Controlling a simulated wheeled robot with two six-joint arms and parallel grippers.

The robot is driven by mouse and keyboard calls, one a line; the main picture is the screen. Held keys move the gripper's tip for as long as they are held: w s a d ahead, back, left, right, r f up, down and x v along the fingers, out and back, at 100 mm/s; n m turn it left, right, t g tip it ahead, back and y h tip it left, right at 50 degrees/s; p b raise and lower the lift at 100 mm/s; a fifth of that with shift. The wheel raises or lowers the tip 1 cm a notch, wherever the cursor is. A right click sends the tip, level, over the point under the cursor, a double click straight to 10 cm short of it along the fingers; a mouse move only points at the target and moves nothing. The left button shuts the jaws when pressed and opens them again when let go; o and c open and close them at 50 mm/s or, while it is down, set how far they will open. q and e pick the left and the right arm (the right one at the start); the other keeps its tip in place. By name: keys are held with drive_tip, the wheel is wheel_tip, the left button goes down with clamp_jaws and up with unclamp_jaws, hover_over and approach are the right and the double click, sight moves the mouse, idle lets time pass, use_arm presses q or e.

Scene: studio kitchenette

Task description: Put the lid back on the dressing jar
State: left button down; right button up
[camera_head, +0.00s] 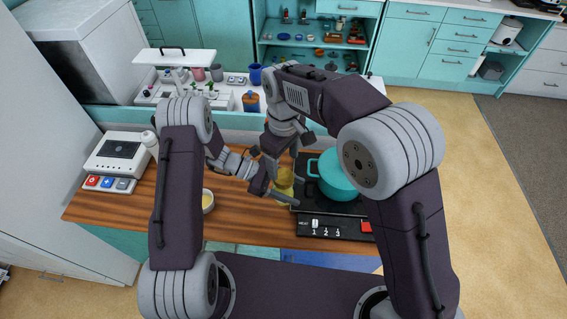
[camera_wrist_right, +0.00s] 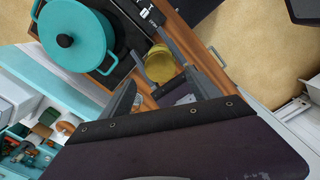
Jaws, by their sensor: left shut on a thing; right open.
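In the right wrist view, the jar lies beyond the open fingers. I cannot make out a separate lid or tell whether the jar's top is covered.
A teal pot (camera_head: 334,178) sits on the black hob (camera_head: 311,197), close right of the jar. A small bowl (camera_head: 207,201) stands to the left, partly behind my left arm. A white appliance (camera_head: 118,155) is at the far left. Bare wood (camera_head: 250,228) lies in front.

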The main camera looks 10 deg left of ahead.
sight(283, 176)
wheel_tip(283, 176, up, 2)
drive_tip(key=shift+r+n, duration=0.1)
drive_tip(key=shift+n, duration=0.9)
wheel_tip(283, 176, down, 8)
drive_tip(key=shift+f, duration=0.1)
drive_tip(key=c, duration=1.5)
drive_tip(key=m, duration=0.3)
drive_tip(key=o, duration=1.6)
drive_tip(key=shift+c, duration=0.2)
